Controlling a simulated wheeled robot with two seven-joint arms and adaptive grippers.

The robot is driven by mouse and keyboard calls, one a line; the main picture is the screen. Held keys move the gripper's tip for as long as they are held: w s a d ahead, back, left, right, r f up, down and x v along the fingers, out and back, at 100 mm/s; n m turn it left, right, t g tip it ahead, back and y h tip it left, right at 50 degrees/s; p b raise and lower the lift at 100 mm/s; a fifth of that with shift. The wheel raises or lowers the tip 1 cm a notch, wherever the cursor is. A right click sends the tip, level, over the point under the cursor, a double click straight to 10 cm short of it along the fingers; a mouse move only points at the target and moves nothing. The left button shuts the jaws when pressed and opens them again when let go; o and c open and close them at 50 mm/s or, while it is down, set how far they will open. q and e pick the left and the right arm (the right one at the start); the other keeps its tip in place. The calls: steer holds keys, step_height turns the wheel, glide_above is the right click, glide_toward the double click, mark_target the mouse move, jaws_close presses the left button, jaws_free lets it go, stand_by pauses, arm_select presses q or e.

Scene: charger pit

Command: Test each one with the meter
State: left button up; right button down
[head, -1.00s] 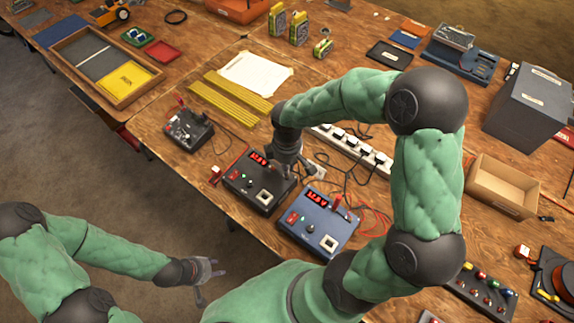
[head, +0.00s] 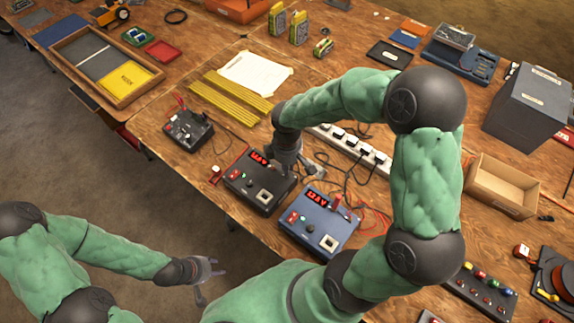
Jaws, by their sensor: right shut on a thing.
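A black box (head: 258,192) with a red lit display stands on the bench, and a blue box (head: 318,222) with a red lit display stands to its right. I cannot tell which is the meter. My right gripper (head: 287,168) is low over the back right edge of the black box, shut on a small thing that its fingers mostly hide. My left gripper (head: 208,270) is open and empty, out over the floor in front of the bench. Two yellow-and-grey devices (head: 298,28) stand at the back, with another lying near them.
A white power strip (head: 350,148) and tangled cables lie behind the boxes. A smaller dark box (head: 188,130) stands left of them. A wooden tray (head: 105,68) is at the far left, and an open cardboard box (head: 502,186) and grey case (head: 530,112) are at the right.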

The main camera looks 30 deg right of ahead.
steer(key=shift+f+b, duration=0.4)
steer(key=shift+f, duration=0.45)
stand_by(1.3)
steer(key=c, duration=0.9)
jaws_free()
steer(key=shift+o, duration=0.2)
steer(key=shift+r, duration=0.15)
steer(key=shift+r+p, duration=3.2)
steer(key=shift+r, duration=0.45)
